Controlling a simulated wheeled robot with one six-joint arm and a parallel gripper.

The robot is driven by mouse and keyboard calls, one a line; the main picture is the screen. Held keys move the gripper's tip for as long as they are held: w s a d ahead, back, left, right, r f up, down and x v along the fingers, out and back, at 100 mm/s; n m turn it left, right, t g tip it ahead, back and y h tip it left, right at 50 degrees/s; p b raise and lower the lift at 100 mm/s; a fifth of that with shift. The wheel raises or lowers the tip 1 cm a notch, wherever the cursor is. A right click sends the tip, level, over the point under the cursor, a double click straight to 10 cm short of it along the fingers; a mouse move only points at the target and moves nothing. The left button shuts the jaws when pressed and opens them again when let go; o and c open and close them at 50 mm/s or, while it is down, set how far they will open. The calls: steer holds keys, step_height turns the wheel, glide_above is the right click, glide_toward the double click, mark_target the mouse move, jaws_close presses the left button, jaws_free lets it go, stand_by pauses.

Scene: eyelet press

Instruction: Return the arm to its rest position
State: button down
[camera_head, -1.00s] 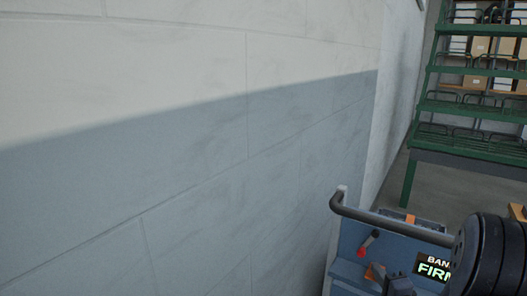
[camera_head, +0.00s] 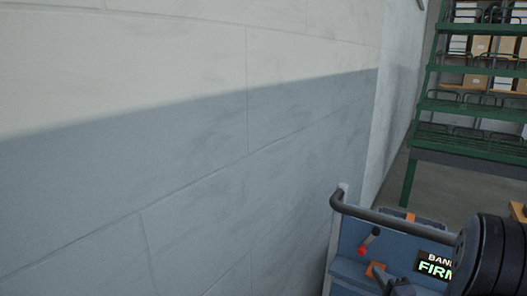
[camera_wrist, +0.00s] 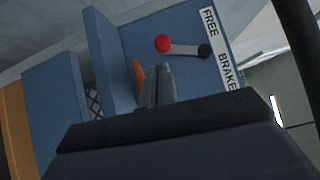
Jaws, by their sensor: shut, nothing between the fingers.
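My gripper shows in the wrist view (camera_wrist: 158,84) as two grey fingers, shut with nothing between them. They stand in front of a blue panel, below and left of a lever (camera_wrist: 180,47) with a red knob and a dark pivot. In the head view my gripper is only a small dark shape at the bottom edge, below the same lever (camera_head: 369,242). Part of my black arm fills the lower right corner there. Whether the fingers touch the panel is not clear.
A label reading FREE and BRAKE (camera_wrist: 221,50) is beside the lever. A blue machine (camera_head: 352,277) has a dark tube rail (camera_head: 390,224) and a lit sign (camera_head: 434,265). An orange piece (camera_head: 376,268) is near my gripper. A wall (camera_head: 200,150) fills the left; a green rack (camera_head: 465,145) stands behind.

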steer(key=shift+w+r+p, duration=0.3)
steer(key=shift+w+p, duration=0.05)
steer(key=shift+w, duration=0.3)
steer(key=shift+w+d+r+n+g+p, duration=0.3)
steer(key=shift+d+r+n+g+p, duration=0.15)
steer(key=shift+d+n+g+p, duration=0.3)
steer(key=shift+w+d+r+n+g+h+p, duration=0.15)
steer(key=shift+d+r+n+g+h+p, duration=0.3)
steer(key=shift+n, duration=0.2)
steer(key=shift+d+r+n+g, duration=0.15)
steer(key=shift+d+n+g, duration=0.1)
steer(key=shift+n+g, duration=0.15)
steer(key=d+r+p+v, duration=0.1)
steer(key=p+v, duration=0.3)
steer(key=v, duration=0.9)
steer(key=shift+w+d, duration=0.15)
steer(key=shift+d, duration=0.55)
